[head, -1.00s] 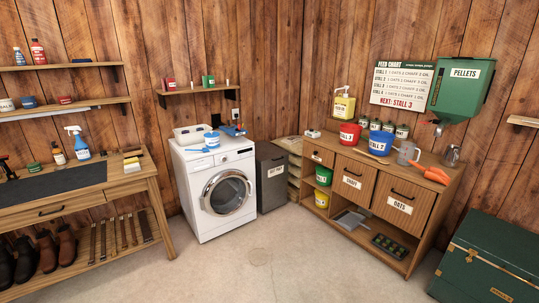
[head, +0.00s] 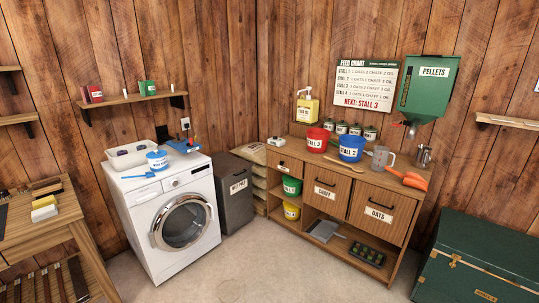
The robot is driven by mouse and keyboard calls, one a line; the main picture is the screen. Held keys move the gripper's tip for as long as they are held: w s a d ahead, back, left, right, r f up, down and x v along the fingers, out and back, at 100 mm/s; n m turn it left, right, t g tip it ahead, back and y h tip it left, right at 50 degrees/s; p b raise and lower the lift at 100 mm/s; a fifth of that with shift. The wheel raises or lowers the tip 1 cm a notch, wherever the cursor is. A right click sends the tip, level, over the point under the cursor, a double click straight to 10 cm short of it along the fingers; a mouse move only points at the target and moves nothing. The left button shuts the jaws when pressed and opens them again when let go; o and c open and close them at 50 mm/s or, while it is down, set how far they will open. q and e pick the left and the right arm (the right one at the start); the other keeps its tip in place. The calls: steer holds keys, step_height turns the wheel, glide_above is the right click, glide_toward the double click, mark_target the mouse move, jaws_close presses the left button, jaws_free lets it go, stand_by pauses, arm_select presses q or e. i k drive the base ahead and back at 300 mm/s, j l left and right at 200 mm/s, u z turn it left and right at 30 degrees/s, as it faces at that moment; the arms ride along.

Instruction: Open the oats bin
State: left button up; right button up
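The oats bin (head: 375,221) is a wooden tilt-front compartment at the right end of the feed cabinet (head: 325,258). It has a dark curved handle (head: 384,204) near its top and a white OATS label (head: 379,215). Its front looks closed, flush with the cabinet. The chaff bin (head: 325,203), with a similar handle and a CHAFF label, is just to its left and also looks closed. Neither of my grippers is in the head view.
On the cabinet top stand a red bucket (head: 317,140), a blue bucket (head: 351,148), a clear jug (head: 380,158) and an orange scoop (head: 408,180). A green trunk (head: 480,262) stands right of the cabinet. A washing machine (head: 168,220) stands left. The floor (head: 270,280) in front is clear.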

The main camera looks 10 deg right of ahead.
mark_target(386, 214)
steer(key=i+j+z, duration=0.25)
steer(key=i+z, duration=0.15)
steer(key=i+j+z, duration=0.7)
steer(key=i+j, duration=0.1)
steer(key=j, duration=0.1)
